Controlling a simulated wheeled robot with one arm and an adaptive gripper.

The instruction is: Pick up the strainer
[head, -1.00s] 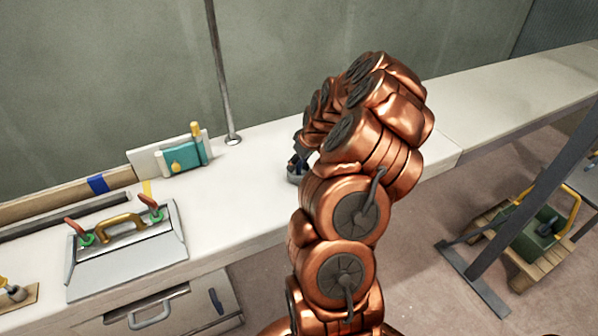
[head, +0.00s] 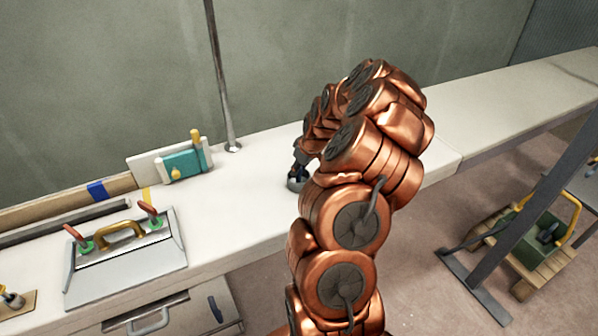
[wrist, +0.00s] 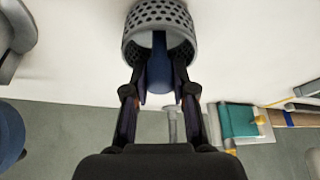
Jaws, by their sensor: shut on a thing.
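The strainer (wrist: 160,22) is a grey perforated cup at the top middle of the wrist view. My gripper (wrist: 160,84) reaches to it, with its two dark fingers shut on the strainer at its near side. A blue part shows between the fingers. In the head view my gripper (head: 299,172) is small and partly hidden behind my copper arm. Only a bit of the strainer (head: 294,185) shows there, low at the white counter. I cannot tell whether it touches the counter.
The white counter (head: 225,185) is clear left of my gripper. A metal pole (head: 219,85), a teal block (head: 183,163) and a grey hatch with a brass handle (head: 125,262) stand further left. At right are a dark post (head: 510,215) and a green crate (head: 535,240).

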